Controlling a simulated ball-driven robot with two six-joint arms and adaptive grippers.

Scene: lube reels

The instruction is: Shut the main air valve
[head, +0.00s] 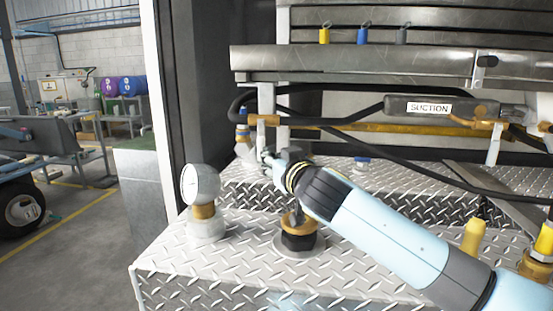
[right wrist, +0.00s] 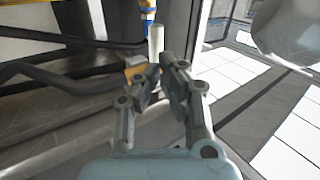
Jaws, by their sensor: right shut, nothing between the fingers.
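No part carries a readable main air valve label, so I cannot tell for sure which one it is. A brass fitting on a black hex base (head: 299,238) stands on the tread-plate deck, partly hidden behind my right arm. A small fitting with blue and yellow bands (head: 243,138) is at the deck's far left; banding like it shows in the right wrist view (right wrist: 149,14). My right gripper (head: 266,158) is shut and empty, close to this fitting and a pale upright post (right wrist: 156,42). I cannot tell whether it touches either. My left gripper is out of view.
A round pressure gauge (head: 200,184) stands at the deck's left. A black handle labelled SUCTION (head: 430,107) and black hoses run across the back. A metal shelf (head: 360,62) spans above. Yellow-topped fittings (head: 474,236) stand at right. Open floor (head: 75,240) lies left.

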